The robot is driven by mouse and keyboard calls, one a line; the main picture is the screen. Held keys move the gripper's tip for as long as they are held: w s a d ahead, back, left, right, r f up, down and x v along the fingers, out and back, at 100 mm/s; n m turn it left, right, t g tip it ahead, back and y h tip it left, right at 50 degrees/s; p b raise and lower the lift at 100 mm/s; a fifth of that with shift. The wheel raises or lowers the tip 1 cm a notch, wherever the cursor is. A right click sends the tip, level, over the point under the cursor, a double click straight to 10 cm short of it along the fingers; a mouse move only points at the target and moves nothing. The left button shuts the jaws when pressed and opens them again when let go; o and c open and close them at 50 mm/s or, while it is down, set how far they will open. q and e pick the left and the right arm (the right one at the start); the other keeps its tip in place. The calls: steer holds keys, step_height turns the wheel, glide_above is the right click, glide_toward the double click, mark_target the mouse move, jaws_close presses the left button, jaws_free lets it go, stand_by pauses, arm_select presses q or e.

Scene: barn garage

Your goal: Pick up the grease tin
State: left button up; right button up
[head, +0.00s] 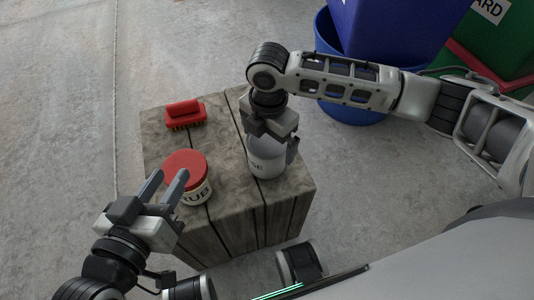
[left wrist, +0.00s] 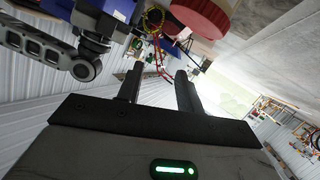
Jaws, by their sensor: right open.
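The grease tin (head: 266,162) is a pale, round tin with dark letters ending in "SE", upright on the right part of a wooden crate-like stand (head: 232,205). My right gripper (head: 271,148) reaches down over it from above, open. One finger shows at the tin's right side; the gripper body hides the tin's top and the other finger's exact place. Contact cannot be told. My left gripper (head: 168,177) is open and empty, beside and partly in front of a red-lidded tub (head: 186,164). Its separated fingers also show in the left wrist view (left wrist: 158,85).
A red brush (head: 185,114) lies at the stand's back left. The tub's red part shows at the top of the left wrist view (left wrist: 203,14). Blue bins (head: 385,35) and a green bin (head: 500,50) stand at the back right. The concrete floor at left is clear.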

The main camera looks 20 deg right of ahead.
step_height(320, 180, down, 4)
steer(key=shift+a+f+b, duration=0.15)
steer(key=shift+b, duration=1)
steer(key=shift+f, duration=0.35)
arm_select(q)
steer(key=shift+w+d+r+n+t+h, duration=0.15)
steer(key=shift+d+r+n+t+h, duration=0.25)
steer(key=shift+d+r+n+h, duration=0.15)
steer(key=shift+a, duration=0.1)
arm_select(e)
steer(key=c, duration=1.2)
arm_select(q)
steer(key=shift+f, duration=0.1)
arm_select(e)
steer(key=shift+r, duration=0.1)
